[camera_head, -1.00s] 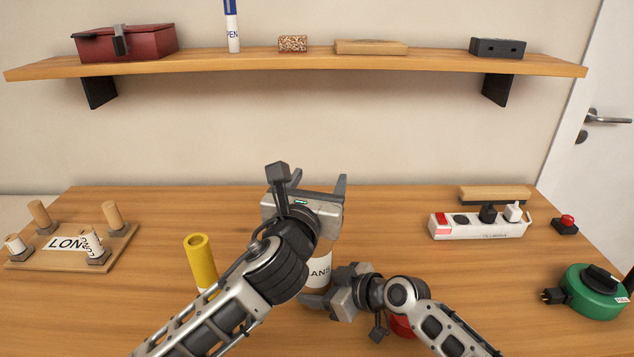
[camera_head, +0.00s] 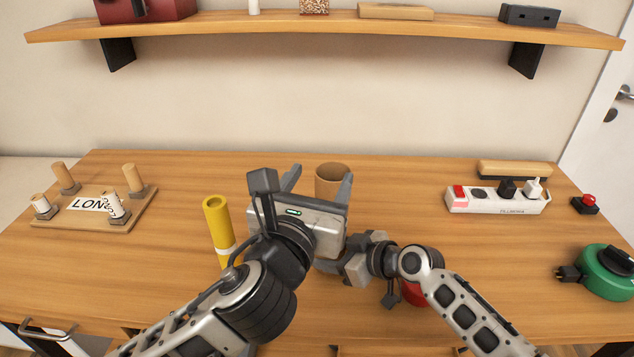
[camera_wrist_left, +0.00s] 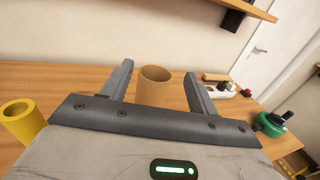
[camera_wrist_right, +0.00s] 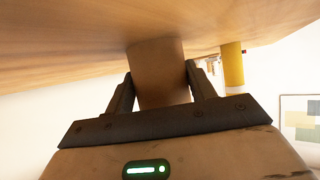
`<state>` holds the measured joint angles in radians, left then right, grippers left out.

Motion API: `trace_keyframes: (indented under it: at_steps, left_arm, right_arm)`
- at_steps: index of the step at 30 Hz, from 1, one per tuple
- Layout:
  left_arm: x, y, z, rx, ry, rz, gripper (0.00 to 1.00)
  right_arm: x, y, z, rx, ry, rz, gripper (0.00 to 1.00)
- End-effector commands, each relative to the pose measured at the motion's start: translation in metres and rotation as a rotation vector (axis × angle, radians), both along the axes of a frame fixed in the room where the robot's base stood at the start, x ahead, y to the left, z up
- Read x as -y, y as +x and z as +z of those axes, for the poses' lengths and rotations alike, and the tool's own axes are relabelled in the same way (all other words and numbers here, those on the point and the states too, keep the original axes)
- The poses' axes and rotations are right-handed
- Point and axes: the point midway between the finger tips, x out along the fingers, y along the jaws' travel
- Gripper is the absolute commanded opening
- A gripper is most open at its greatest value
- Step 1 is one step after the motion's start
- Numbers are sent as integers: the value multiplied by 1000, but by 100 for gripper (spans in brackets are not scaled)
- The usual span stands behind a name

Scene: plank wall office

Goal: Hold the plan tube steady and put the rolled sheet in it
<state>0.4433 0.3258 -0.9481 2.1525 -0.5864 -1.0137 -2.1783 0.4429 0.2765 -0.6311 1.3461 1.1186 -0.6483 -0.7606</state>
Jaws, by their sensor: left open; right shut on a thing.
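The brown plan tube (camera_head: 332,177) stands upright with its open rim up, mid table. My left gripper hides much of it. My right gripper (camera_head: 335,264) is shut around the tube's lower part, also seen in the right wrist view (camera_wrist_right: 160,75). My left gripper (camera_head: 318,178) is open and empty, on the near side of the tube. In the left wrist view the tube (camera_wrist_left: 154,88) shows beyond and between the open fingers. A yellow roll with a white band, likely the rolled sheet (camera_head: 217,225), stands upright on the table to the left of my left gripper.
A pegged board (camera_head: 90,218) marked LONG lies at the left. A power strip (camera_head: 498,202), wooden block (camera_head: 514,168), red button (camera_head: 585,203) and green reel (camera_head: 606,272) lie at the right. Something red shows beside my right arm. A shelf (camera_head: 330,27) spans the back.

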Motion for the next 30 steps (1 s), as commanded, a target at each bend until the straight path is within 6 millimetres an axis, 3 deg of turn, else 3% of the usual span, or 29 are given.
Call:
trace_keyframes:
  at_steps: [14, 15, 17, 30]
  left_arm:
    - [-1, -5, 0, 0, -1, -1, 60]
    - [-1, -5, 0, 0, -1, -1, 60]
    - [-1, -5, 0, 0, -1, -1, 60]
    - [-1, -5, 0, 0, -1, -1, 60]
  right_arm:
    - [0, 0, 0, -1, -1, 0, 42]
    - [0, 0, 0, 0, 0, 0, 63]
    - [0, 0, 0, 0, 0, 0, 80]
    - [10, -6, 5, -1, -1, 0, 80]
